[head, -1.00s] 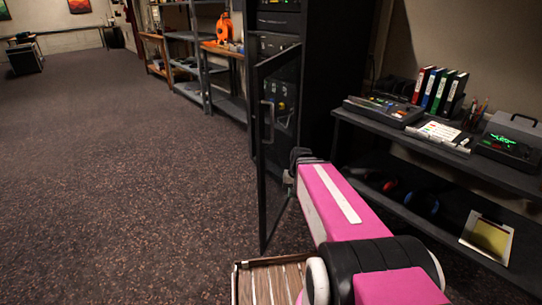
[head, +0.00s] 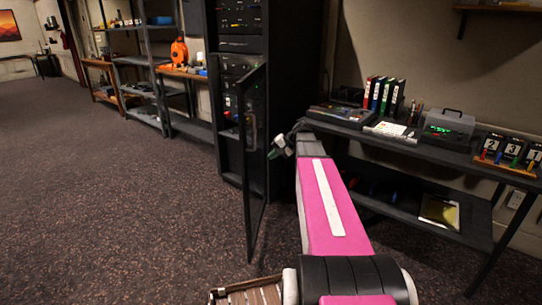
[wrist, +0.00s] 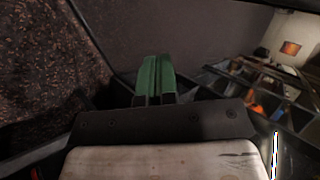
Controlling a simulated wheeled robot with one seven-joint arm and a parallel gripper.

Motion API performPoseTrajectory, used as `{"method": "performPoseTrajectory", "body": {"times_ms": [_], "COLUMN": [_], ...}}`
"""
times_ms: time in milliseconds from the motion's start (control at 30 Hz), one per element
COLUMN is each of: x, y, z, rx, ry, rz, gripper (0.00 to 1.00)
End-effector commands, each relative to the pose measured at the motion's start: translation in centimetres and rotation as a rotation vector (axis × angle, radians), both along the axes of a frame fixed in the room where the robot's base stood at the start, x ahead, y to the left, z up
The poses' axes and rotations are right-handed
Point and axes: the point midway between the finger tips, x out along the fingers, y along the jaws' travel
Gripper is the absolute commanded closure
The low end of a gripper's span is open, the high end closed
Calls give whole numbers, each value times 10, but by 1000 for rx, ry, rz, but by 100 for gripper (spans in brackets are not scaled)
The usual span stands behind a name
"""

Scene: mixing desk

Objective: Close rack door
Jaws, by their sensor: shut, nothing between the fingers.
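The tall black rack (head: 294,60) stands in the middle of the head view. Its dark-framed, see-through door (head: 256,190) stands open, swung out from the rack front toward me, with a handle on its near edge. My gripper (head: 278,147) is just right of the door, at about mid-height; I cannot tell whether it touches the door. In the wrist view its green fingers (wrist: 156,79) are together with nothing between them. Dark frame parts cross the wrist view around them.
A dark desk (head: 460,158) with binders (head: 384,95), a mixer and a grey device (head: 449,126) stands right of the rack, close to my arm. Shelving (head: 150,75) and an orange item (head: 180,50) are at the back left. The carpet left of the door is clear.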

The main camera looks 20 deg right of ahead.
Motion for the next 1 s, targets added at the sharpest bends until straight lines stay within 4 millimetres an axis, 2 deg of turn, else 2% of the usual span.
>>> {"method": "performPoseTrajectory", "body": {"times_ms": [367, 500, 633, 1000], "x": [21, 29, 34, 36], "y": [48, 67, 78, 83], "z": [-49, -47, -47, -47], "rx": [0, -2, -1, -2], "ry": [2, -2, 0, -1], "rz": [1, 2, 1, 0], "gripper": [100, 100, 100, 100]}}
